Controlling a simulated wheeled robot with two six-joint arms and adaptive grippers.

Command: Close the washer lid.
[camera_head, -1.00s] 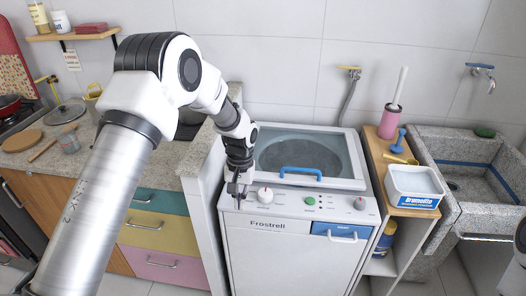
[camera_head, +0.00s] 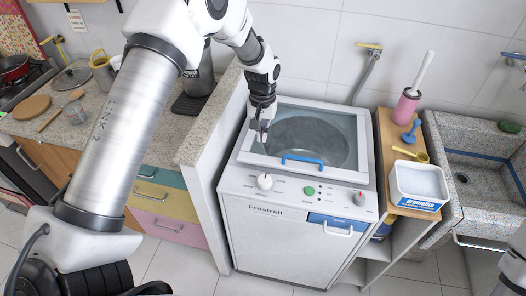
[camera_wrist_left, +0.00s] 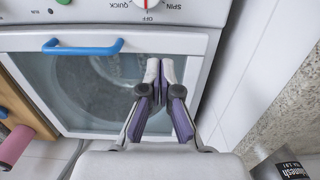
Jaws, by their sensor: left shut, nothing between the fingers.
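The washer (camera_head: 285,240) is white, with "Frostrell" on its front. Its lid (camera_head: 345,117) has a white frame, a clear window and a blue handle (camera_head: 303,160) along its front edge. The lid looks flat on the washer's top, with the handle just behind the control panel. My left gripper (camera_head: 262,136) is shut and empty over the lid's left part. In the left wrist view its fingertips (camera_wrist_left: 160,64) overlap the window, beside the blue handle (camera_wrist_left: 83,48); whether they touch the lid I cannot tell. My right gripper is out of view.
A granite counter (camera_head: 215,115) and a low white wall stand left of the washer. Beyond is a stone sink (camera_head: 470,150). The wall is behind.

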